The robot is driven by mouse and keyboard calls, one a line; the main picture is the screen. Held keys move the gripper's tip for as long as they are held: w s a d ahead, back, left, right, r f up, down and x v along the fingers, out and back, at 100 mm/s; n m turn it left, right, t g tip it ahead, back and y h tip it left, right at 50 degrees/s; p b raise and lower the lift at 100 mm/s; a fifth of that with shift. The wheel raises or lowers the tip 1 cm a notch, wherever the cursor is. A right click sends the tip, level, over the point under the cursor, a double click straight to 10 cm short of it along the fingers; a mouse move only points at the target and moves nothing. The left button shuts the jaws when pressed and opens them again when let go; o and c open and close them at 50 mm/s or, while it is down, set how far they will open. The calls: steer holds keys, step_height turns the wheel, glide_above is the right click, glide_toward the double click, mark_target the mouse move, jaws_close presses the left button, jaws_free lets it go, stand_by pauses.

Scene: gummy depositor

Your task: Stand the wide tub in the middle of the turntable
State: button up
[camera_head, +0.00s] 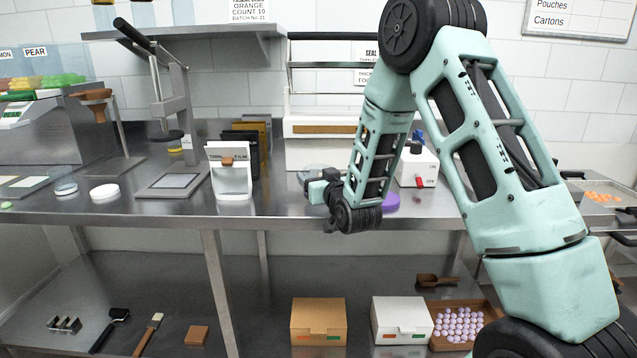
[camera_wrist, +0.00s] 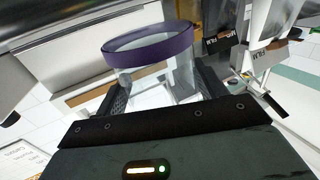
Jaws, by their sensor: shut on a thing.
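The wide tub (camera_wrist: 160,75) is clear with a dark purple band round its rim. In the wrist view it sits between the two dark fingers of my gripper (camera_wrist: 163,84), which is shut on its sides. In the head view my gripper (camera_head: 319,190) is low over the front part of the steel counter, and the tub is hard to make out there. A pale round shape (camera_head: 313,173) shows just behind my gripper. A purple thing (camera_head: 391,202) shows beside my forearm, partly hidden by it. I cannot tell which of these, if either, is the turntable.
A white device (camera_head: 417,167) with a red part stands right of my forearm. A white film stand (camera_head: 231,172) and dark boxes stand to the left. A press (camera_head: 172,110) and white disc (camera_head: 104,193) are farther left. Cartons (camera_head: 318,321) sit on the lower shelf.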

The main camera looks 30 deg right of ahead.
steer(key=shift+f, duration=0.65)
steer(key=shift+f, duration=0.15)
steer(key=shift+f+b, duration=0.1)
steer(key=shift+b, duration=0.3)
steer(key=o, duration=1)
steer(key=shift+c, duration=0.2)
steer(key=shift+p, duration=0.45)
